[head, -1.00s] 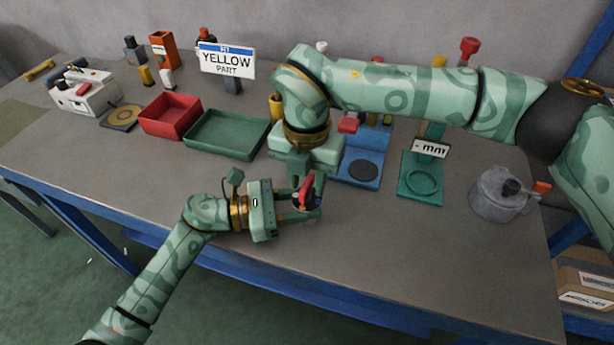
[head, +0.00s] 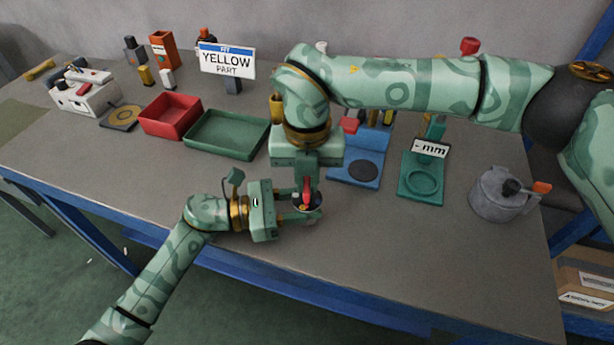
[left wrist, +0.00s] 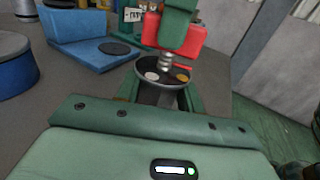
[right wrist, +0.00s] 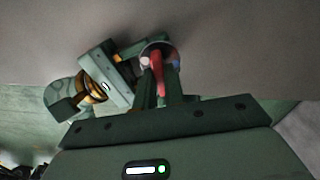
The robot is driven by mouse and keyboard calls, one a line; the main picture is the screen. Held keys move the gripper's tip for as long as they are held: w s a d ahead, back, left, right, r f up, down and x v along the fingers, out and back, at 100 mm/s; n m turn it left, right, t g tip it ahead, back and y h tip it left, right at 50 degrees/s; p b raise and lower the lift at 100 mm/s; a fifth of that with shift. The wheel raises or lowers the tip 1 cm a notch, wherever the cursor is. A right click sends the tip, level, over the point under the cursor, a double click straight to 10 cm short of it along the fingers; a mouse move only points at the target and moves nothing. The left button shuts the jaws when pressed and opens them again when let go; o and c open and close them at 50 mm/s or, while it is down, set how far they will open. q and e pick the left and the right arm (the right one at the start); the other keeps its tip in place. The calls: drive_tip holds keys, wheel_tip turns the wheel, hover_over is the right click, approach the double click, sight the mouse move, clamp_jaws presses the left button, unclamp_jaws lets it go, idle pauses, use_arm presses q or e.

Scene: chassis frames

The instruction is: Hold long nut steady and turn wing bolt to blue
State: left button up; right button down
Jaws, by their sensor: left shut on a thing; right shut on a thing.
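The wing bolt (head: 307,194) has a red wing and stands upright above a dark round dial near the table's front edge. In the left wrist view its broad red wing (left wrist: 153,32) sits over the dial (left wrist: 150,68), which shows a white and a yellow spot; a small red pointer lies at the dial's right. The long nut (left wrist: 158,96) is below the dial, mostly hidden. My left gripper (head: 302,210) is shut on the nut from the left. My right gripper (head: 307,186) points down, shut on the red wing, also seen in the right wrist view (right wrist: 157,74).
A blue fixture (head: 345,168) and a green fixture (head: 405,188) stand behind and to the right. A grey metal pot (head: 495,200) is farther right. Red (head: 170,116) and green (head: 215,148) trays lie behind left.

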drive_tip(key=n, duration=0.3)
drive_tip(key=shift+n, duration=0.4)
drive_tip(key=n, duration=0.3)
drive_tip(key=shift+f+n, duration=0.1)
drive_tip(key=shift+n, duration=0.2)
drive_tip(key=n, duration=0.6)
drive_tip(key=shift+d+f+n, duration=0.1)
drive_tip(key=shift+n, duration=0.2)
drive_tip(key=c, duration=1.5)
unclamp_jaws()
drive_tip(key=shift+o, duration=0.2)
